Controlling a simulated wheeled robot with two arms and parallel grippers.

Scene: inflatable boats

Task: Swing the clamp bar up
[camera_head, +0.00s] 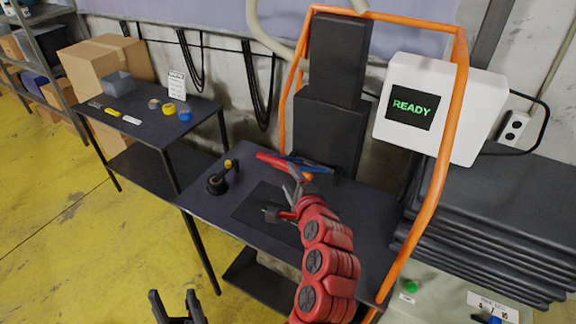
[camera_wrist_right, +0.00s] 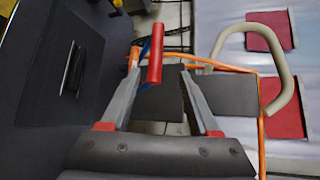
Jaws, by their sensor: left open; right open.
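The clamp bar shows a red grip (camera_head: 272,159) and a blue section (camera_head: 313,166) at the back of the dark bench, in front of the black press column. In the right wrist view, the red grip (camera_wrist_right: 155,55) lies between the grey fingers, nearer the left one; I cannot tell whether they touch. My right gripper (camera_head: 296,178) is open right at the bar, partly hidden by its own red arm; its fingers also show in the right wrist view (camera_wrist_right: 162,72). My left gripper (camera_head: 178,306) is open and empty, low at the front, away from the bench.
An orange tube frame (camera_head: 440,170) surrounds the press column (camera_head: 335,100). A white box reading READY (camera_head: 440,108) hangs at right. A black tool with a yellow tip (camera_head: 222,178) stands left on the bench. A side table (camera_head: 150,128) holds small items. Yellow floor is clear at left.

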